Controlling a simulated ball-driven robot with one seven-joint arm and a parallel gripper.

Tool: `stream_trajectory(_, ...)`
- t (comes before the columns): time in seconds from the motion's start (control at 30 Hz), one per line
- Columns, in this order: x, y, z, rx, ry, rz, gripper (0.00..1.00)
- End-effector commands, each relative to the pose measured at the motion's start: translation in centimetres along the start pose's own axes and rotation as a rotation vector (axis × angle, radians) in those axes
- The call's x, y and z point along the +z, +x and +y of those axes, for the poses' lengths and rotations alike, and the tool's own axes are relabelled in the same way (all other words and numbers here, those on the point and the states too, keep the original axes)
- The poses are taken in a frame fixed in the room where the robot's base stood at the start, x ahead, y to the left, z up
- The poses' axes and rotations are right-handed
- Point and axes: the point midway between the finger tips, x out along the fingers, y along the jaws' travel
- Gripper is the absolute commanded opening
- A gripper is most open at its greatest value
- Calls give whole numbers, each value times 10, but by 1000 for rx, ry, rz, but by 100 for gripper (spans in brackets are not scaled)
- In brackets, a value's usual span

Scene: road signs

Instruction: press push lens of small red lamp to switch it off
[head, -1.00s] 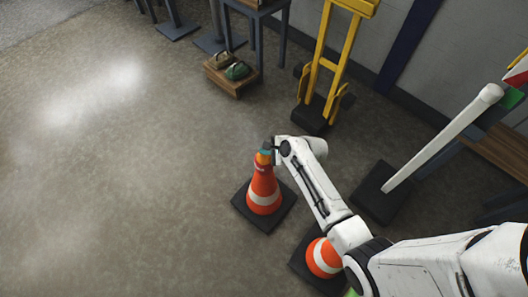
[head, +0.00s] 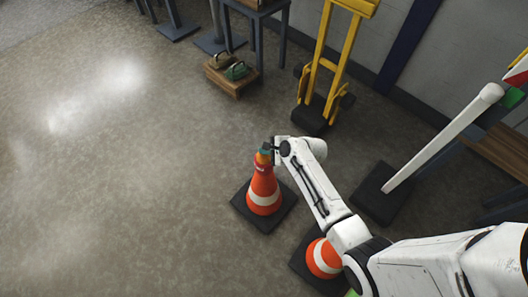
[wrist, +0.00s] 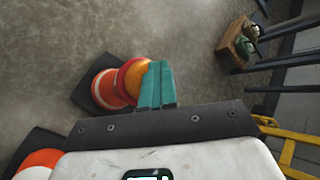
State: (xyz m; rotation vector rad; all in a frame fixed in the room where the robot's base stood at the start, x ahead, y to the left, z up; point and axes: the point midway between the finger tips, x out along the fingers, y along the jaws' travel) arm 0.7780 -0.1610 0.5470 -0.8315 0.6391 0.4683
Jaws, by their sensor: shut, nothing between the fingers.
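An orange cone with a white band (head: 264,198) stands upright on a dark square base. A small red lamp (head: 262,167) sits on its top. In the wrist view the lamp shows as a red body with a round amber lens (wrist: 132,78), and the cone (wrist: 105,90) is below it. My gripper (head: 265,149) is shut and empty, right at the top of the lamp. In the wrist view its teal fingers (wrist: 157,84) are together and overlap the lens edge. I cannot tell whether they touch the lens.
A second cone (head: 323,258) stands to the lower right, partly behind my arm. A yellow hand truck (head: 325,65), a white post on a dark base (head: 440,140) and a low wooden crate with two lamps (head: 224,82) stand farther back. The floor to the left is clear.

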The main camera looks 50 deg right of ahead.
Motion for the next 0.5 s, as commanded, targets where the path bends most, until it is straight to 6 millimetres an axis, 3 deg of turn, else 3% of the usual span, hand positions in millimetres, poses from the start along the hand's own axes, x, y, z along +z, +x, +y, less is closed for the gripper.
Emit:
stream_trajectory(0.03, -9, 4, 21, 37, 10, 11, 0)
stream_trajectory(0.5, -8, 1, 25, 37, 10, 11, 0)
